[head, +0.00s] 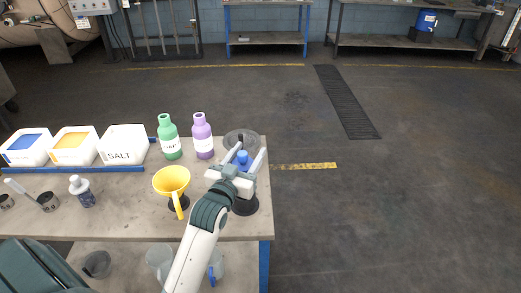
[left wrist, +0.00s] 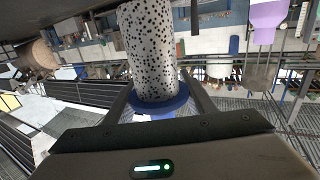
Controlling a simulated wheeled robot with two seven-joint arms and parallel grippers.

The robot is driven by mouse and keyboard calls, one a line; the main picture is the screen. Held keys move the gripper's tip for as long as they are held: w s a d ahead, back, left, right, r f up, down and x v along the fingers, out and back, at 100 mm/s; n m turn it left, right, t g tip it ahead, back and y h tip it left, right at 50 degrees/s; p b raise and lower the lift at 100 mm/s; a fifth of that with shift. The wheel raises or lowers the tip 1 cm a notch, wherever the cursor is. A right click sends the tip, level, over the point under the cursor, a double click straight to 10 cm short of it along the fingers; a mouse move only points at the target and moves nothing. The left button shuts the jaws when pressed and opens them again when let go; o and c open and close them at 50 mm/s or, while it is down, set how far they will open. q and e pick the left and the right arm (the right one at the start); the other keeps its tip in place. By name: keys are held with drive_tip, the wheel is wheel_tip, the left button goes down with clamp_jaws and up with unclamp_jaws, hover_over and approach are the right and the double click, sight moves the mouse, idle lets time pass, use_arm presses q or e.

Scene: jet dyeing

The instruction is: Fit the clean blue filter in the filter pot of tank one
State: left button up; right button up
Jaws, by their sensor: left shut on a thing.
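My left gripper (head: 247,160) is over the right end of the table and shut on the blue filter. Only a blue part of the filter (head: 242,158) shows between the fingers in the head view. In the left wrist view the filter is a white cylinder with dark holes (left wrist: 150,50) and a blue collar (left wrist: 158,106) between the two fingers. I cannot tell from these views whether it touches the table. I cannot make out the filter pot. My right gripper is not in view.
The table (head: 120,215) holds white bins, one a SALT bin (head: 124,146), a green bottle (head: 168,137), a purple bottle (head: 202,137) and a yellow funnel (head: 172,183). A round grey dish (head: 240,138) is behind my gripper. Open floor (head: 420,190) lies right of the table.

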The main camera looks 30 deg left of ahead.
use_arm(q)
drive_tip(key=s+d+f+m+h+b, duration=0.1)
drive_tip(key=s+d+f+h+b, duration=0.1)
drive_tip(key=s+d, duration=1.3)
drive_tip(key=shift+s+d+f+m+h+b, duration=0.25)
drive_tip(key=shift+s+d+m+h+b, duration=0.15)
drive_tip(key=shift+s, duration=0.25)
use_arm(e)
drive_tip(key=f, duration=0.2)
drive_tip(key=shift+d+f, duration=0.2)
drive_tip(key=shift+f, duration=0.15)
use_arm(q)
drive_tip(key=shift+a, duration=0.1)
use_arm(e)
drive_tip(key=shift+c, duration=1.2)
